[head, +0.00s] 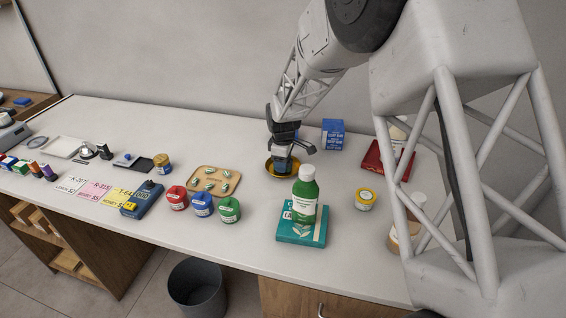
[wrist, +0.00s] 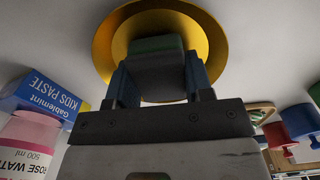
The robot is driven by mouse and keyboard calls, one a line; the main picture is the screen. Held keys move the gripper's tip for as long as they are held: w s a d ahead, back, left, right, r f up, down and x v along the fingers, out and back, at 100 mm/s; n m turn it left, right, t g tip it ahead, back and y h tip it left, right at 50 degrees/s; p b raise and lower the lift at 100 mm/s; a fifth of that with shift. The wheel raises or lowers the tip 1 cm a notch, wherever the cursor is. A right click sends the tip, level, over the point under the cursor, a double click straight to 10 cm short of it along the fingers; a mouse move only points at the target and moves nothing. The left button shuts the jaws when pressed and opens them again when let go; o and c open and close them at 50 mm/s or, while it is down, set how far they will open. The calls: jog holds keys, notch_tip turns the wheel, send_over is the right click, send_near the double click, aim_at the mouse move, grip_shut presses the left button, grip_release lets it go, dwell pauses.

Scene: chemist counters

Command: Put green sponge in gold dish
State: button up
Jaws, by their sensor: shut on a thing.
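My gripper (head: 284,160) is over the gold dish (head: 270,170), which sits on the counter toward the back. In the wrist view, the fingers (wrist: 157,78) are shut on the green sponge (wrist: 156,46), one on each side of it. The gold dish (wrist: 112,42) shows as a round gold rim around and behind the sponge. The sponge is within the dish's outline there. I cannot tell whether it touches the dish floor. In the head view the fingers hide most of the sponge.
A green bottle (head: 305,193) stands on a teal box (head: 302,237) in front of the dish. A tan tray (head: 214,190) with small items is to the left. A blue box (head: 333,134) stands behind right, and a yellow tub (head: 365,199) is front right.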

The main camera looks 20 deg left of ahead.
jog(key=shift+f, duration=0.1)
jog(key=o, duration=0.9)
notch_tip(320, 180, up, 12)
dwell(0.6)
dwell(0.7)
